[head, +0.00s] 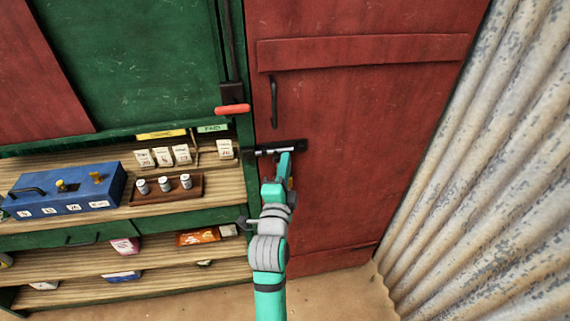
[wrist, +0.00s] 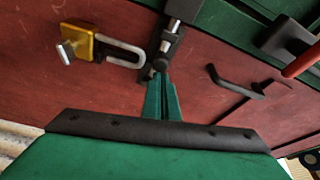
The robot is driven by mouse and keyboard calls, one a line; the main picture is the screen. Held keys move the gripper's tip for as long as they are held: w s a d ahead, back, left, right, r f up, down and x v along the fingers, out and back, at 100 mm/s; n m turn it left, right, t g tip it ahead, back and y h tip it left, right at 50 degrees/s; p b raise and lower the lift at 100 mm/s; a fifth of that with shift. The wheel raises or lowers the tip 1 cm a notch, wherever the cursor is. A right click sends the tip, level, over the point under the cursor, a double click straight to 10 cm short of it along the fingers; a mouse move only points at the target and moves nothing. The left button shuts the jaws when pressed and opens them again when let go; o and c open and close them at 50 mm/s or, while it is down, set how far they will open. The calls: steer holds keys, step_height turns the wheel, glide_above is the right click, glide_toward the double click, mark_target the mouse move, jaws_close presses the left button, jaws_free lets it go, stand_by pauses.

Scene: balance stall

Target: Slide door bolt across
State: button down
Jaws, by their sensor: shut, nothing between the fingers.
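The red door (head: 350,120) carries a horizontal bolt (head: 275,151) at its left edge, with a silver rod on a dark mount. The bolt also shows in the wrist view (wrist: 171,35), running from the green frame onto the door. A small dark knob (wrist: 160,65) sits at the lower end of its visible part. My gripper (head: 286,157) is at the bolt's right part. In the wrist view its fingers (wrist: 161,84) are together and empty, with tips at the knob; I cannot tell whether they touch. My arm and fingers hide part of the bolt.
A yellow padlock (wrist: 80,43) with a grey shackle is beside the bolt. A dark door handle (head: 274,101) is above it, and a red-gripped lever (head: 232,109) is on the green frame. Shelves with a blue box (head: 65,190) stand left; corrugated metal (head: 480,180) stands right.

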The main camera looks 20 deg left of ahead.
steer(key=s+d, duration=0.5)
steer(key=s, duration=0.3)
steer(key=shift+d, duration=0.15)
steer(key=shift+s, duration=0.1)
stand_by(0.4)
